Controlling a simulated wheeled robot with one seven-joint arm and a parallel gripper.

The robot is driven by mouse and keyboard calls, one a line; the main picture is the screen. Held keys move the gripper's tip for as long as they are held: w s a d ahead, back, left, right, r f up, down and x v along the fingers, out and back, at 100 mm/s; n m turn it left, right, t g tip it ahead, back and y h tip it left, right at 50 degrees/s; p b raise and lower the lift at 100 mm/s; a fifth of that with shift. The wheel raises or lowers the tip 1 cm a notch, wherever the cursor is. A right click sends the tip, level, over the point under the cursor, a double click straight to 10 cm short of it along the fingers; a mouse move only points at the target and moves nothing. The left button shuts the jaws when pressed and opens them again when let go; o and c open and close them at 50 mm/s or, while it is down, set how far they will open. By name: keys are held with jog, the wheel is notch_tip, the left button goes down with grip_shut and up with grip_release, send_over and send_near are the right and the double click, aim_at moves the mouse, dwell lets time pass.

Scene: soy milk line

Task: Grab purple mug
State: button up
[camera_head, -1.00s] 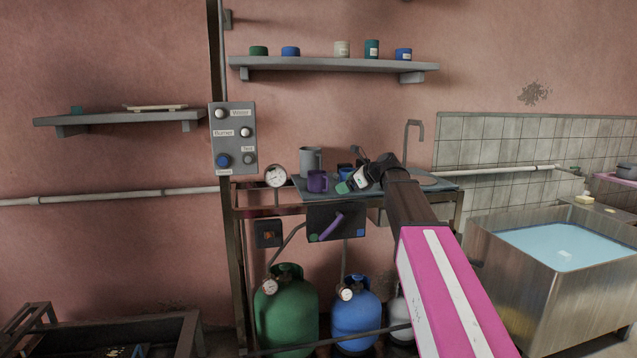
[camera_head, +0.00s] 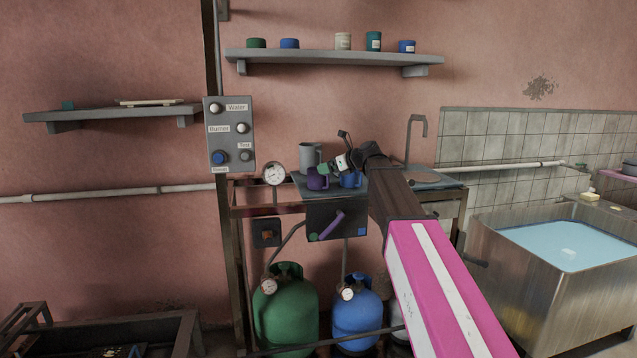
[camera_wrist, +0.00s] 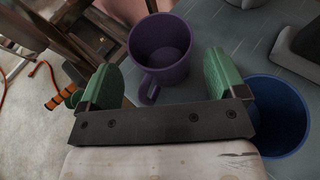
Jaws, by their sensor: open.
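The purple mug (camera_head: 317,180) stands upright on the counter, in front of a grey jug. In the wrist view the purple mug (camera_wrist: 163,48) shows its open, empty inside, and its handle (camera_wrist: 148,90) points toward my gripper. My gripper (camera_head: 337,166) is just above and to the right of the mug in the head view. In the wrist view my gripper (camera_wrist: 160,62) has its two green fingers wide apart, with the mug's handle side between them. The fingers hold nothing. Whether a finger touches the mug cannot be told.
A blue mug (camera_head: 351,180) stands right of the purple one; in the wrist view the blue mug (camera_wrist: 276,112) is close beside the right finger. The grey jug (camera_head: 310,156) stands behind. A pressure gauge (camera_head: 274,174) is at the counter's left end. A tap (camera_head: 414,140) rises at the right.

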aim_at(320, 180)
jog(key=x, duration=0.3)
jog(key=shift+a+f, duration=0.2)
jog(key=shift+f, duration=0.1)
jog(key=c, duration=0.7)
